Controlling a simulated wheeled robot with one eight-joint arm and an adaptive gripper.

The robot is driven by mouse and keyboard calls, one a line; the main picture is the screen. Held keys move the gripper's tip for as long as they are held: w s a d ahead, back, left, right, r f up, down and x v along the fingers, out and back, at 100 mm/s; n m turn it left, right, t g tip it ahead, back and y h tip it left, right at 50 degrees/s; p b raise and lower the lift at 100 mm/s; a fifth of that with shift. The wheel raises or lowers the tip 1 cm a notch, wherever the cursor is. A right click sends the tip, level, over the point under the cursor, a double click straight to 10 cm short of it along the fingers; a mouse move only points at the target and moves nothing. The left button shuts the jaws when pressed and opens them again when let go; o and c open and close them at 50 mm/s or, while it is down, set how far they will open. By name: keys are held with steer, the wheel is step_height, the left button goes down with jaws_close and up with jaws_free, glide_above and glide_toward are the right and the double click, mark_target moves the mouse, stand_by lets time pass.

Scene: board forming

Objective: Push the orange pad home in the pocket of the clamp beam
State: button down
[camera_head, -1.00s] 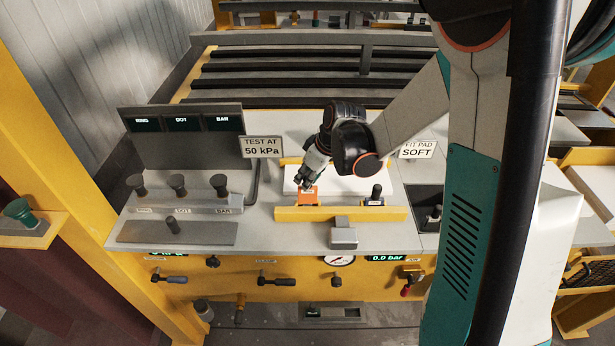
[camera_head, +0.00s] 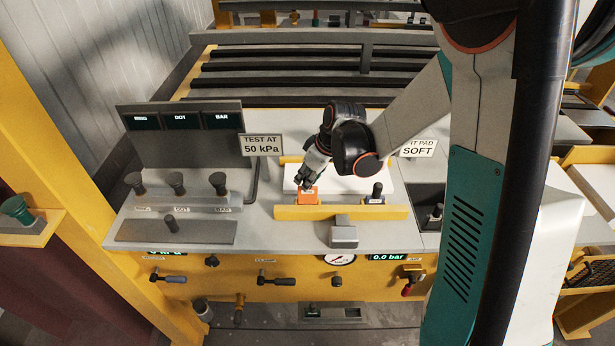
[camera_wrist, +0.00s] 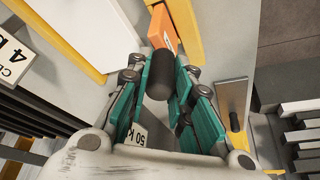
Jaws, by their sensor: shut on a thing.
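The orange pad (camera_head: 306,195) sits upright at the left part of the yellow clamp beam (camera_head: 340,213), behind its front face. In the wrist view the orange pad (camera_wrist: 161,30) is at the top, close beside the yellow beam (camera_wrist: 186,35). A dark round grip (camera_wrist: 160,75) runs from the pad back between my teal fingers. My gripper (camera_head: 306,181) comes down on it from above and behind, and in the wrist view my gripper (camera_wrist: 163,72) is closed around this grip. The pocket itself is hidden, so how deep the pad sits cannot be told.
A grey block (camera_head: 343,236) stands in front of the beam. Signs reading "TEST AT 50 kPa" (camera_head: 262,145) and "FIT PAD SOFT" (camera_head: 418,148) stand behind. Several dark knobs are at left.

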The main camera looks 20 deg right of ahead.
steer(key=shift+f+b, duration=1.9)
steer(key=shift+f, duration=0.25)
steer(key=c, duration=1.3)
jaws_free()
steer(key=shift+c, duration=0.2)
steer(key=shift+r, duration=0.15)
steer(key=v, duration=1.2)
steer(key=shift+a, duration=0.1)
